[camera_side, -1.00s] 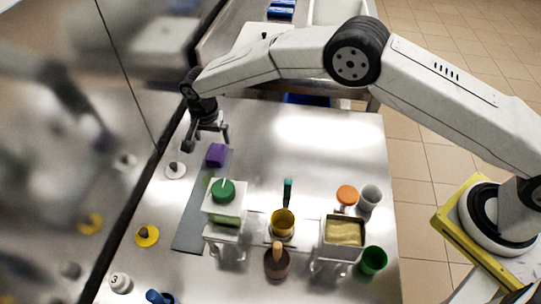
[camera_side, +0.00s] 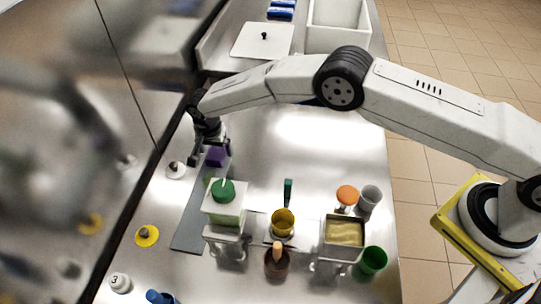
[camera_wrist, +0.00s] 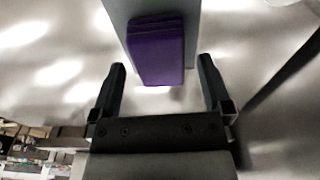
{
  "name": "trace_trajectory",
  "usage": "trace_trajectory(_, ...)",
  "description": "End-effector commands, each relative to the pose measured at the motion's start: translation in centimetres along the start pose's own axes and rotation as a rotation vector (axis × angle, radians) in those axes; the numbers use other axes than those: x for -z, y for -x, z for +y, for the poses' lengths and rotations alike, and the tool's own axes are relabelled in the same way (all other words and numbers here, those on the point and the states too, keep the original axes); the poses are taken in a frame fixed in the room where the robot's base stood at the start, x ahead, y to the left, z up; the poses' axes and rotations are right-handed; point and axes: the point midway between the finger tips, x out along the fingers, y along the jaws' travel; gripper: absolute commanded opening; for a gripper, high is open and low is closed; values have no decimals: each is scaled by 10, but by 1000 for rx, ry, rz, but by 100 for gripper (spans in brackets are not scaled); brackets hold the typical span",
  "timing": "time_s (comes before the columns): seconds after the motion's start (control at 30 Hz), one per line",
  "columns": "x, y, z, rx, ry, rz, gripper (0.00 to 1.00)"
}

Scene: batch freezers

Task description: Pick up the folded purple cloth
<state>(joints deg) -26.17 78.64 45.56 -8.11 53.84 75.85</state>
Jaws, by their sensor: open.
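The folded purple cloth (camera_side: 215,157) lies at the far end of a grey mat (camera_side: 190,232) on the steel table. In the wrist view the purple cloth (camera_wrist: 156,50) shows as a folded stack, just ahead of the fingers and roughly centred between them. My gripper (camera_side: 208,155) is low at the cloth in the side view, partly covering it. In the wrist view my gripper (camera_wrist: 160,78) is open, with one finger to either side and nothing held. I cannot tell whether a finger touches the cloth.
A yellow cup (camera_side: 283,223), a tub of yellow contents (camera_side: 344,232) and a green cup (camera_side: 372,262) stand nearer the front. The table's back right is clear.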

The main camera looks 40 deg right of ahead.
Motion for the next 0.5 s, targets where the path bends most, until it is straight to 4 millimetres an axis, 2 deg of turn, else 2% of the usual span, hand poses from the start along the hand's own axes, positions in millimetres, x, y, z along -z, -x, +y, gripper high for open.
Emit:
trace_trajectory(0.2, 0, -14, 0, 0, 0, 0, 100)
trace_trajectory(0.5, 0, -15, 0, 0, 0, 0, 100)
